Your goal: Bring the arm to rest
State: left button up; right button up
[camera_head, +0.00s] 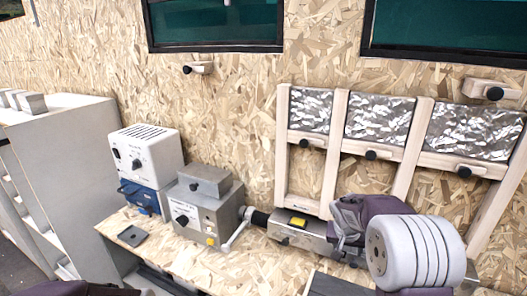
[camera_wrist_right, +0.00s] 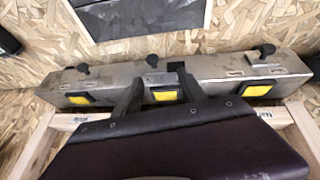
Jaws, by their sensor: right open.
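My right gripper (camera_head: 342,238) is at the right of the head view, at the end of my purple-covered arm with a white rounded link. In the right wrist view its two dark fingers (camera_wrist_right: 160,92) stand apart with nothing held between them. Beyond them is a long grey metal rail box (camera_wrist_right: 215,72) with yellow patches and black knobs. The box also shows in the head view (camera_head: 283,236), partly hidden by my arm. I cannot tell whether the fingertips touch it. Only a dark purple part of my left side shows at the bottom left; no left gripper shows.
A grey machine (camera_head: 205,212) with a lever and a white-and-blue box (camera_head: 147,158) stand on the wooden bench (camera_head: 205,258). A small dark plate (camera_head: 132,235) lies at the bench's left. A wooden frame with foil panels (camera_head: 380,118) leans at the wall. Grey shelving (camera_head: 70,150) stands left.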

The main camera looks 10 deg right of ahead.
jog(key=s+a+f+n+g+y, duration=0.1)
jog(key=s+a+f+n+y, duration=0.1)
jog(key=s+a, duration=0.5)
jog(key=s+a+f+n+g+y, duration=0.1)
jog(key=s+a, duration=0.6)
jog(key=s, duration=0.7)
notch_tip(320, 180, down, 3)
jog(key=shift+a+f+n+y, duration=0.1)
jog(key=shift+a+n+y, duration=0.35)
jog(key=shift+n, duration=0.65)
jog(key=shift+d, duration=0.1)
